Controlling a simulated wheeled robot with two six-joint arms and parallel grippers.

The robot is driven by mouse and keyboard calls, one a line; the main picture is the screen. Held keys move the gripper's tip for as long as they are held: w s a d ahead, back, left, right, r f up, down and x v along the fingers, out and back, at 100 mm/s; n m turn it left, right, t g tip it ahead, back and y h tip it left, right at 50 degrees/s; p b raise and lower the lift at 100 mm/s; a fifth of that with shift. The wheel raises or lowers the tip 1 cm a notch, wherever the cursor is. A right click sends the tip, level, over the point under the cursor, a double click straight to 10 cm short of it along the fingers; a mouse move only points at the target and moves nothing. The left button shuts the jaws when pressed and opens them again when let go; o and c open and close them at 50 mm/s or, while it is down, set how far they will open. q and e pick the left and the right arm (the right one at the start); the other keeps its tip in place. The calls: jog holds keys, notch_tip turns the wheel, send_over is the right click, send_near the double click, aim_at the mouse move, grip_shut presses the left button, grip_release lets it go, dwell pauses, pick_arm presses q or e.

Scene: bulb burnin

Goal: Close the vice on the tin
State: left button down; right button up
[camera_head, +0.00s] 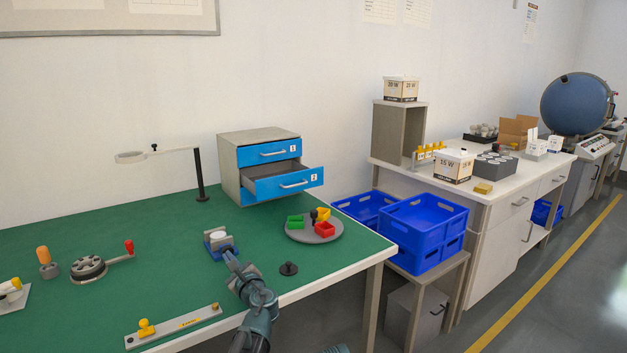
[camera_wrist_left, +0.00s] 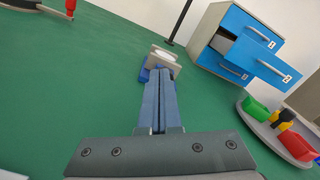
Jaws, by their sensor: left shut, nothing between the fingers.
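My left gripper (camera_head: 230,256) is shut and empty, at or very close to the near side of the vice; contact is unclear. My right gripper is not in view.
A round grey tray (camera_head: 300,237) with coloured bins and a small black knob-like piece (camera_head: 288,268) lie to the right.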

aim_at(226, 249)
pick_arm(q)
jog(key=x, duration=0.5)
jog(key=shift+d+f+b, duration=0.25)
jog(key=shift+f+b, duration=0.05)
dwell(0.7)
jog(key=shift+w+d+r, duration=0.15)
jog(key=shift+w+d, duration=0.05)
jog(key=shift+d, duration=0.05)
dwell(0.6)
jog(key=shift+s+a+r+p, duration=0.1)
jog(key=shift+a+r+p, duration=0.05)
jog(key=shift+r+p, duration=0.3)
jog(key=shift+f, duration=0.15)
jog(key=shift+v, duration=3)
jog(key=shift+a, duration=0.15)
